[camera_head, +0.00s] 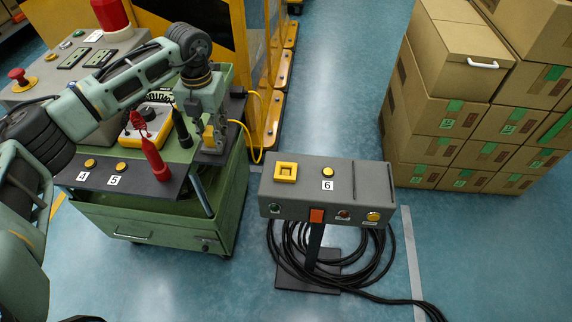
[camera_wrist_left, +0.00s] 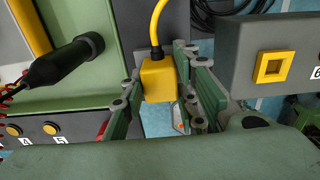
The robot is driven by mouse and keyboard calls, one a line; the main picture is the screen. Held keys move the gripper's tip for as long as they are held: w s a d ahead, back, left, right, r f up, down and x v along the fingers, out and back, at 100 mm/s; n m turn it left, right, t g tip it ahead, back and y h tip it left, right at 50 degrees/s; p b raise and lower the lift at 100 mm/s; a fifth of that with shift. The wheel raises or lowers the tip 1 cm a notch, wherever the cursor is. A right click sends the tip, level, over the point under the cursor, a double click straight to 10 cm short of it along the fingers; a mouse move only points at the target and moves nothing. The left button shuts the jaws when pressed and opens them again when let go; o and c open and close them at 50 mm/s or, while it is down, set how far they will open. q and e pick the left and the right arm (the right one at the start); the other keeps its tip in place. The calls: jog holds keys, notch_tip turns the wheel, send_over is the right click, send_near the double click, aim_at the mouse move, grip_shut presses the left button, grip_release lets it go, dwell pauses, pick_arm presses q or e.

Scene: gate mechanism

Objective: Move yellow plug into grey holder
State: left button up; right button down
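The yellow plug (camera_head: 209,137) is a small block with a yellow cable from its top. In the left wrist view the plug (camera_wrist_left: 157,80) sits between the fingers of my left gripper (camera_wrist_left: 160,88), with a pad close against each side, so it looks gripped. In the head view my left gripper (camera_head: 212,135) points down at the right end of the green cart. Whether the plug touches the surface below is hidden. The grey holder (camera_head: 345,188) is a grey box on a stand, with a square yellow socket (camera_head: 285,172) on top, right of the gripper. My right gripper is not in view.
The green cart (camera_head: 150,222) carries a yellow meter (camera_head: 150,122) and red (camera_head: 155,162) and black (camera_head: 182,130) probes. Black cable (camera_head: 375,262) coils around the stand. Cardboard boxes (camera_head: 450,110) stand at the right. A gap separates cart and grey box.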

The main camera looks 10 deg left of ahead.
pick_arm(q)
jog(key=o, duration=0.6)
